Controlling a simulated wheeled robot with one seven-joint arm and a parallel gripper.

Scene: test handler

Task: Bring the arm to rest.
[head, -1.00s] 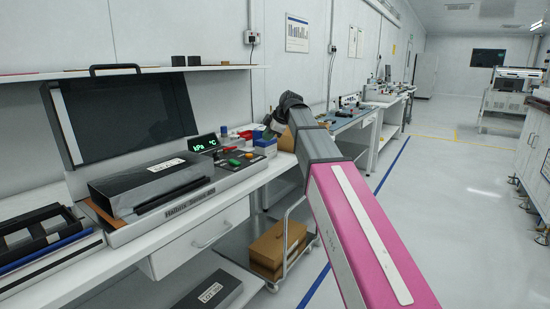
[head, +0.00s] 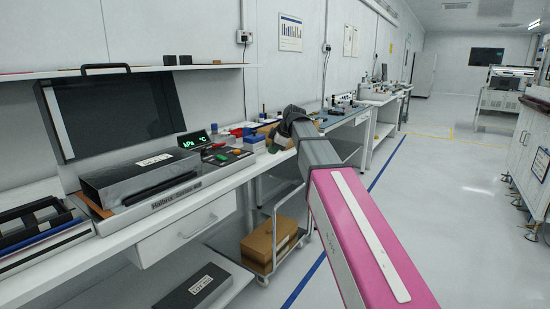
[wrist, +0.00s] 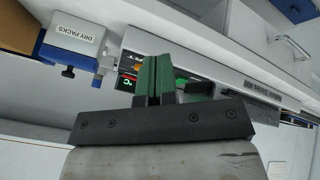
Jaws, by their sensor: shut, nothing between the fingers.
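My gripper (wrist: 154,80) shows in the wrist view with its two green fingers together and nothing between them. Behind the fingers are the lit display (wrist: 127,83) and a green button of the test handler, apart from the fingertips as far as I can tell. In the head view my arm reaches forward from the lower right, bent at its dark wrist by the bench; the fingers are hard to make out there. The test handler (head: 165,203) stands on the bench with its lid (head: 110,112) raised and a dark labelled block (head: 140,175) on it.
A blue-and-white holder labelled DRY PACKS (wrist: 75,35) is left of the fingers in the wrist view. A trolley with a cardboard box (head: 268,245) stands below the bench. A shelf (head: 190,68) runs along the wall. The floor to the right (head: 440,220) is clear.

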